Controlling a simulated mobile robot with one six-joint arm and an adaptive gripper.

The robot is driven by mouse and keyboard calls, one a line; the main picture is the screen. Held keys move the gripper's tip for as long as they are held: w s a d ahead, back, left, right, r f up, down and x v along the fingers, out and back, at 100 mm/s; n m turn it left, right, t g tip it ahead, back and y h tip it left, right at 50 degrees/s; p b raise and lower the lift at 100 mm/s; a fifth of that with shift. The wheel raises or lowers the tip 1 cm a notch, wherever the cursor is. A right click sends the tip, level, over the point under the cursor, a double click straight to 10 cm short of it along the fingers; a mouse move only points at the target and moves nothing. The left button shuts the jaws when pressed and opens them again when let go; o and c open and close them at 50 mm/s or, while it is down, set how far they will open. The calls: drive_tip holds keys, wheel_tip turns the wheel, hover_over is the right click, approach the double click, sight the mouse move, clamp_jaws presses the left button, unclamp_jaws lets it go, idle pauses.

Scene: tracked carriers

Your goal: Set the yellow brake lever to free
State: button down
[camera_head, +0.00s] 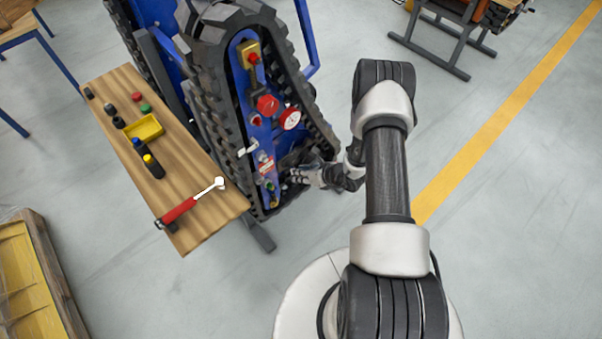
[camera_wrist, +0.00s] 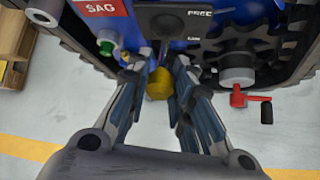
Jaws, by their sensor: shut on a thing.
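The yellow brake lever (camera_wrist: 159,84) shows its round yellow end in the wrist view, between the two fingers of my gripper (camera_wrist: 161,72). My gripper is shut on it. A dark plate (camera_wrist: 172,20) with the word FREE on its right side lies just above the lever on the blue carrier frame. The lever's shaft and exact angle are mostly hidden by the fingers. In the head view my gripper (camera_head: 303,176) reaches the lower end of the tracked carrier (camera_head: 245,90), and I cannot make out the lever there.
A red crank (camera_wrist: 250,99) on a grey hub stands right of my gripper; a green-tipped fitting (camera_wrist: 105,46) and a red SAG label (camera_wrist: 101,7) are to the left. A wooden bench (camera_head: 215,208) with a red-handled wrench (camera_head: 180,210) stands left of the carrier.

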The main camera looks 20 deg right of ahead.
drive_tip(key=shift+w+r+g, duration=0.1)
drive_tip(key=shift+r+g, duration=0.3)
drive_tip(key=shift+r, duration=0.05)
drive_tip(key=shift+w+a+r, duration=0.1)
drive_tip(key=shift+w+r, duration=0.25)
drive_tip(key=shift+r, duration=0.2)
drive_tip(key=c, duration=1.4)
unclamp_jaws()
drive_tip(key=shift+s, duration=0.1)
drive_tip(key=v, duration=1.1)
drive_tip(key=shift+s+r, duration=0.25)
drive_tip(key=shift+s, duration=0.05)
